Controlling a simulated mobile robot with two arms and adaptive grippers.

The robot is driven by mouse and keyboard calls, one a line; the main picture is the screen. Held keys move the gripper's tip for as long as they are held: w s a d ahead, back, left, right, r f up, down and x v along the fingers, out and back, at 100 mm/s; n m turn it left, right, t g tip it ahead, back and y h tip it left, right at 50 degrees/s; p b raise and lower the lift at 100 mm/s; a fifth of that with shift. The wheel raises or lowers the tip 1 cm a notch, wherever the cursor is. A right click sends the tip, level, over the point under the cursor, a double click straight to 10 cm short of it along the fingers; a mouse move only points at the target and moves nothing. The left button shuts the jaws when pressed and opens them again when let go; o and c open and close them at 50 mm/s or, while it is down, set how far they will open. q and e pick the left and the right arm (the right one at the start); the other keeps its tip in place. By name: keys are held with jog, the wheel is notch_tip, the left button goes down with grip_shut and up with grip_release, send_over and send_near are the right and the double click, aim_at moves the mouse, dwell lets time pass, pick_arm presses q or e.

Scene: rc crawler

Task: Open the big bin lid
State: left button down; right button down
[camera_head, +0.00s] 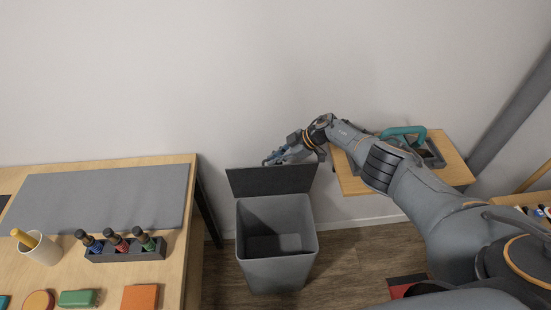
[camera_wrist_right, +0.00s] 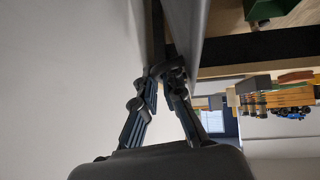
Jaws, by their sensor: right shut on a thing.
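The big grey bin (camera_head: 276,262) stands on the floor between the desk and the small wall table, and its empty inside shows. Its dark lid (camera_head: 272,181) is raised and stands tilted up along the bin's back edge. My right gripper (camera_head: 272,160) is at the top edge of the lid, behind it, with the fingertips partly hidden. In the right wrist view the fingers (camera_wrist_right: 163,74) come together on the edge of a grey panel, which I take to be the lid. My left gripper is not in view.
A desk (camera_head: 190,200) with a grey mat, bottles in a rack and a cup stands left of the bin. A wooden wall table (camera_head: 450,172) with a teal-handled tray lies behind my right arm. The wall is close behind the lid.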

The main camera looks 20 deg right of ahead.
jog(key=c, duration=1.7)
grip_release()
jog(key=shift+a, duration=0.1)
jog(key=shift+v, duration=0.85)
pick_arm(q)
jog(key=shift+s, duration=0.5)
pick_arm(e)
jog(key=v, duration=1)
jog(key=shift+r, duration=0.15)
